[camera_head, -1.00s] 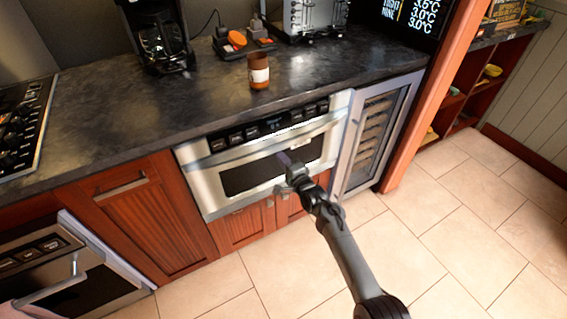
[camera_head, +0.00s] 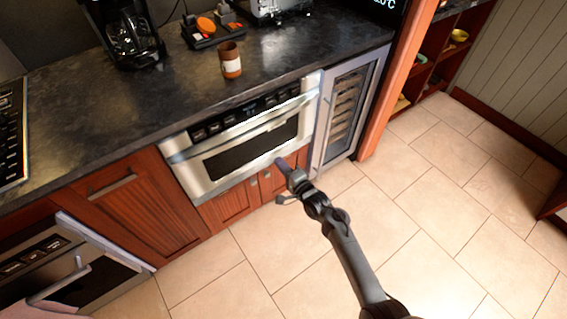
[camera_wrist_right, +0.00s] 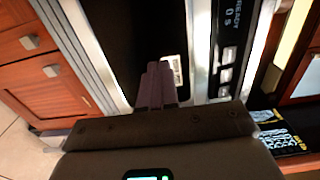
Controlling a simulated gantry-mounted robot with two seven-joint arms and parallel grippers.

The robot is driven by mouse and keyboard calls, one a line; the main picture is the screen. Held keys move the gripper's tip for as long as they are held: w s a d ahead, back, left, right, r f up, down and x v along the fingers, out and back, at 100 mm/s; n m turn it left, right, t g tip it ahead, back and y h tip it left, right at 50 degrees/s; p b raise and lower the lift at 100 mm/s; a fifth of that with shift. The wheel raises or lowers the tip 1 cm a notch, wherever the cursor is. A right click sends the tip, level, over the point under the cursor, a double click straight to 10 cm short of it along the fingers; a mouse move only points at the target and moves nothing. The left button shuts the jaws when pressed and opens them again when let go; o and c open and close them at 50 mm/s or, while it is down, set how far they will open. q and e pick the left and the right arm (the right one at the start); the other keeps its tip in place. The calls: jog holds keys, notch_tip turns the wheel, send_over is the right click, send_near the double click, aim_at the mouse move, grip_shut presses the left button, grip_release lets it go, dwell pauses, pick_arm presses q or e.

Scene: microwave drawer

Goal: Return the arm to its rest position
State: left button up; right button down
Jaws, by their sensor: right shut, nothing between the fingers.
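My right gripper (camera_head: 283,166) is in front of the lower edge of the microwave drawer (camera_head: 240,160), which looks closed in the cabinet front. Its fingers are together and hold nothing. The right wrist view shows the shut fingers (camera_wrist_right: 160,84) against the drawer's dark front panel (camera_wrist_right: 130,45), with its READY display and buttons to the right. I cannot tell whether the fingertips touch the drawer. The right arm reaches in from the bottom of the head view. My left gripper is not in view.
A dark countertop (camera_head: 130,110) holds a brown jar (camera_head: 230,60) and a coffee maker (camera_head: 125,35). A wine cooler (camera_head: 345,108) stands right of the drawer. An oven (camera_head: 65,265) is at lower left. The tiled floor (camera_head: 440,210) to the right is open.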

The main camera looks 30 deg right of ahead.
jog(key=s+f+n+g+p, duration=0.1)
jog(key=s+f+p, duration=0.15)
jog(key=s, duration=0.55)
jog(key=s+f+n+g+p, duration=0.1)
jog(key=s+g+p, duration=0.15)
jog(key=s, duration=0.45)
jog(key=s+a+r+n+g+h+p, duration=0.1)
jog(key=s+r+n+g, duration=0.35)
jog(key=s, duration=0.35)
jog(key=s+a+r+n+g+h+p, duration=0.1)
jog(key=s+a+r+n+g+p, duration=0.15)
jog(key=s+r+n, duration=0.45)
jog(key=s+r+n+g+p, duration=0.1)
jog(key=s+r+n+g, duration=0.3)
jog(key=s, duration=0.4)
notch_tip(320, 180, up, 37)
jog(key=p, duration=3.8)
jog(key=shift+a+r+n, duration=0.2)
jog(key=shift+a+n, duration=0.05)
jog(key=shift+n, duration=0.2)
